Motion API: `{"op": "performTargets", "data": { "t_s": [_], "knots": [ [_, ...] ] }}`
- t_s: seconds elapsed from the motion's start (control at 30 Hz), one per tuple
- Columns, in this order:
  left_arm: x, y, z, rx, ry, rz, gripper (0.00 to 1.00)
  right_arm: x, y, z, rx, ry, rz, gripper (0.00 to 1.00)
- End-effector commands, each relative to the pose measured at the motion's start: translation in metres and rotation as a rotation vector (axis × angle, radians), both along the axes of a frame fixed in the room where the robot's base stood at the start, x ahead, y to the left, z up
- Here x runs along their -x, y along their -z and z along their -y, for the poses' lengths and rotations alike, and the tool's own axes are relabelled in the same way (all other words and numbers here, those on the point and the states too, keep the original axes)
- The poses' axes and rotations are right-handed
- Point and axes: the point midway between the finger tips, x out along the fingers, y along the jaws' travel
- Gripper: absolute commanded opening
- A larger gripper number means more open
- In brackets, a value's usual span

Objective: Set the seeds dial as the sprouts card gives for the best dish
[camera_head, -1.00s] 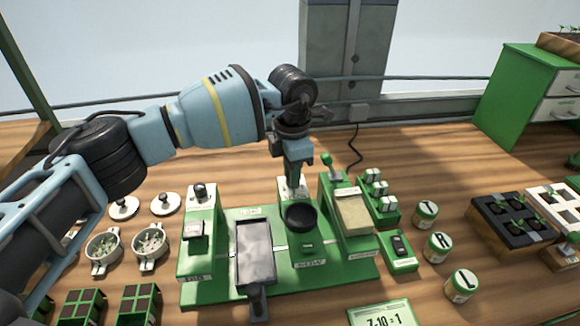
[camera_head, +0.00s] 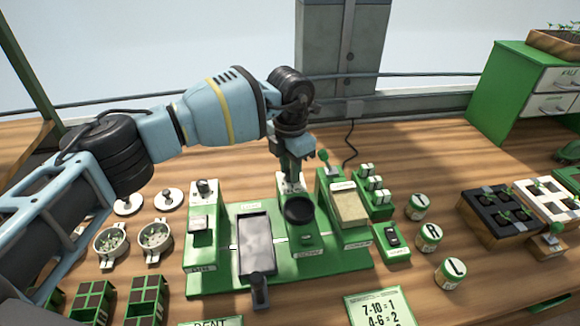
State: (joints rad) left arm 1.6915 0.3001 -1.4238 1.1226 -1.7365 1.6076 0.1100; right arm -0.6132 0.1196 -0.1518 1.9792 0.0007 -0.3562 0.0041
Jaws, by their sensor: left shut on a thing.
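My left gripper (camera_head: 293,172) points down at the top of the green seeder's middle post and is shut on the dial there. The dial is mostly hidden by the fingers; its white plate (camera_head: 289,187) shows below them. Another dial (camera_head: 205,187) tops the seeder's left post. A card (camera_head: 382,308) at the bottom edge reads "7-10 = 1" and "4-6 = 2"; its lower part is cut off. Two white dishes (camera_head: 97,245) (camera_head: 141,249) with small sprouts stand left of the seeder; the sprouts are too small to count. My right gripper is not in view.
Two round lids (camera_head: 128,204) (camera_head: 168,199) lie behind the dishes. Green-and-brown seed blocks (camera_head: 146,292) stand front left. Seedling trays (camera_head: 490,222) and a green cabinet (camera_head: 515,90) are further right.

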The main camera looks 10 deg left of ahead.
Motion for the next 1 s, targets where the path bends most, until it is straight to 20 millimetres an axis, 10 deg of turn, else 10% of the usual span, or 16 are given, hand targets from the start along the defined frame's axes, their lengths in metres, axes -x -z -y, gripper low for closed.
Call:
{"op": "performTargets", "data": {
  "t_s": [0.07, 0.1, 0.23, 0.57, 1.0],
  "knots": [
    [0.000, 0.000, 0.000, 0.001, -0.001, 0.001, 0.01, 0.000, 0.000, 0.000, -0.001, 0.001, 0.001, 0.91],
    [0.000, 0.000, 0.000, 0.001, -0.001, 0.001, 0.29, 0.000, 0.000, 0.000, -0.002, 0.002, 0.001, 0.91],
    [0.000, 0.000, 0.000, 0.001, 0.000, 0.001, 0.46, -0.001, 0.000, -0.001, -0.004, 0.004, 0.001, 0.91],
    [0.000, -0.003, 0.000, 0.001, 0.000, 0.001, 0.46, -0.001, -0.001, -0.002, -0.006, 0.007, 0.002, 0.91],
    [-0.001, -0.064, 0.000, 0.001, 0.000, 0.002, 0.46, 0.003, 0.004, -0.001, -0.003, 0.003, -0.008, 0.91]
  ]
}}
